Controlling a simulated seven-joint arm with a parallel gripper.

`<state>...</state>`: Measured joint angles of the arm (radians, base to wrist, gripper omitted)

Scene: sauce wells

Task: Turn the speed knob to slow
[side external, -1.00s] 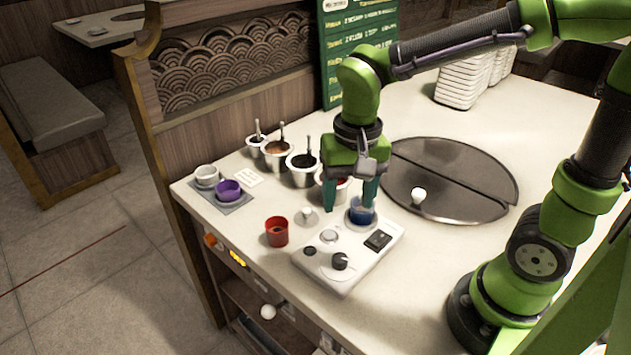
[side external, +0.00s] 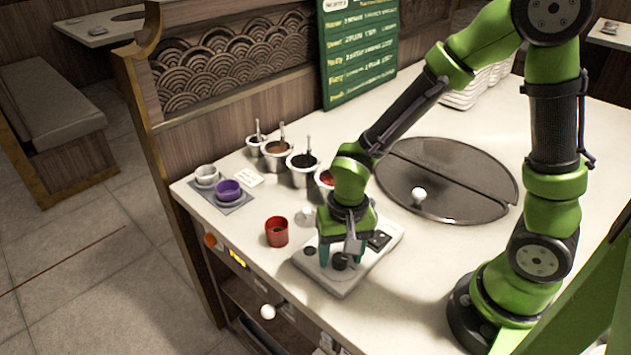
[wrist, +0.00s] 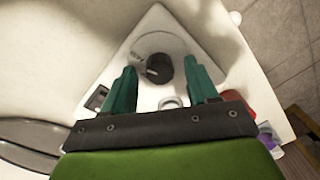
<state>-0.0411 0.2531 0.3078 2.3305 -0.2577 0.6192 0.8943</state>
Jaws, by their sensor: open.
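The dark round speed knob (side external: 340,262) sits near the front corner of the white control unit (side external: 327,279). In the wrist view the knob (wrist: 160,68) has a pale pointer mark towards the left of the picture, and small lettering beside it is too blurred to read. My gripper (side external: 340,257) is open and low over the unit, pointing down. In the wrist view its two teal fingers (wrist: 161,72) stand on either side of the knob with a gap at each side. I cannot tell whether the fingertips reach down to the knob's height.
A red cup (side external: 277,231) stands left of the unit. Behind are several sauce wells (side external: 303,170) and a grey tray (side external: 233,209) with a white and a purple cup. A round dark plate (side external: 455,205) lies to the right. The counter's front edge is close to the unit.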

